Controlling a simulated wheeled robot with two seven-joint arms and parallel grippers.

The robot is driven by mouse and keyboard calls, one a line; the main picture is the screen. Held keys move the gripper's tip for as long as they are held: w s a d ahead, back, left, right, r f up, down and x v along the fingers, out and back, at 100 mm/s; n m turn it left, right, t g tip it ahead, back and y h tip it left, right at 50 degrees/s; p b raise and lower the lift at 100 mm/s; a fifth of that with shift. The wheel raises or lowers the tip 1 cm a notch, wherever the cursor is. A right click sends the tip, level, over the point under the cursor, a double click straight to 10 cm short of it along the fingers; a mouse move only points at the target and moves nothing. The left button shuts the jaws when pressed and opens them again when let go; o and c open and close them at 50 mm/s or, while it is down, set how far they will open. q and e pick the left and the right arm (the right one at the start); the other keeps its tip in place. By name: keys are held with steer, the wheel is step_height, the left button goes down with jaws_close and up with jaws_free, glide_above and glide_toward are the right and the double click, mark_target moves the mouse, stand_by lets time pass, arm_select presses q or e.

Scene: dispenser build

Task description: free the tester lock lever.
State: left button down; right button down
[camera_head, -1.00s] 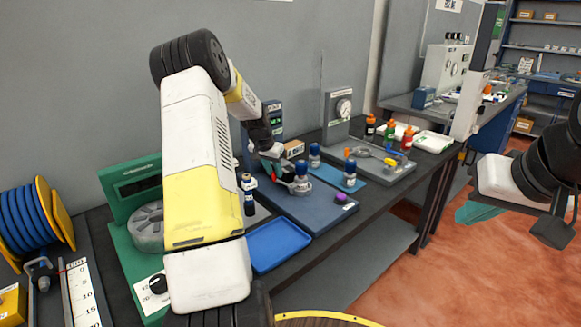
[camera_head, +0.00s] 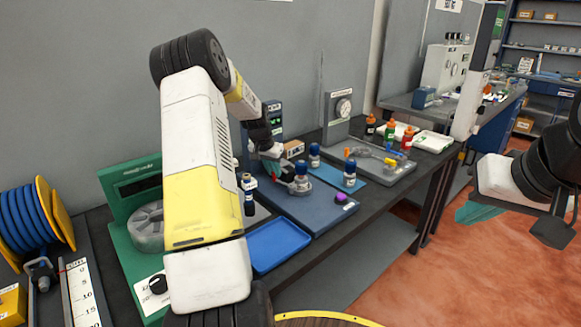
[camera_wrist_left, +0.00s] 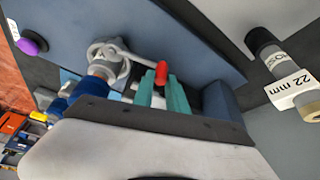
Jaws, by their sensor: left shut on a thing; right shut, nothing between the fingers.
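The lock lever has a red tip (camera_wrist_left: 161,72) and a grey arm running to a metal ring around the neck of a blue-and-silver unit (camera_wrist_left: 104,68) in the left wrist view. My left gripper (camera_wrist_left: 163,86) is shut on the lever's red end with its teal fingers. The lever is small and partly hidden there. My right gripper (camera_head: 480,213) hangs at the right, shut and empty, away from the bench.
A blue tray (camera_head: 278,245) and a purple knob (camera_head: 341,197) lie near the bench front. A bottle labelled 22 mm (camera_wrist_left: 285,85) stands close to my left gripper. More blue-topped units (camera_head: 350,173) and a gauge stand (camera_head: 342,108) are behind. The floor at right is clear.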

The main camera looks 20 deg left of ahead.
arm_select(q)
steer(key=shift+s, duration=0.1)
stand_by(0.8)
steer(key=s+n+y, duration=0.1)
steer(key=s+n, duration=0.1)
steer(key=n, duration=0.1)
steer(key=shift+s+n, duration=0.2)
steer(key=shift+n, duration=0.2)
steer(key=s+n+y, duration=0.1)
steer(key=n, duration=0.1)
steer(key=s+n+y, duration=0.1)
steer(key=s+n, duration=0.1)
steer(key=shift+d+n+g, duration=0.3)
steer(key=shift+d, duration=0.1)
steer(key=shift+s+d+n+g+y, duration=0.4)
steer(key=shift+s+d+n, duration=0.2)
steer(key=shift+n, duration=0.65)
steer(key=shift+s+d+n+g+y, duration=0.25)
steer(key=shift+s+d+n+g, duration=0.25)
steer(key=shift+n, duration=0.8)
steer(key=shift+s+d+n+g+y, duration=0.35)
steer(key=shift+s+d+n, duration=0.25)
steer(key=shift+n, duration=0.65)
steer(key=shift+s, duration=0.1)
steer(key=c, duration=1.6)
jaws_free()
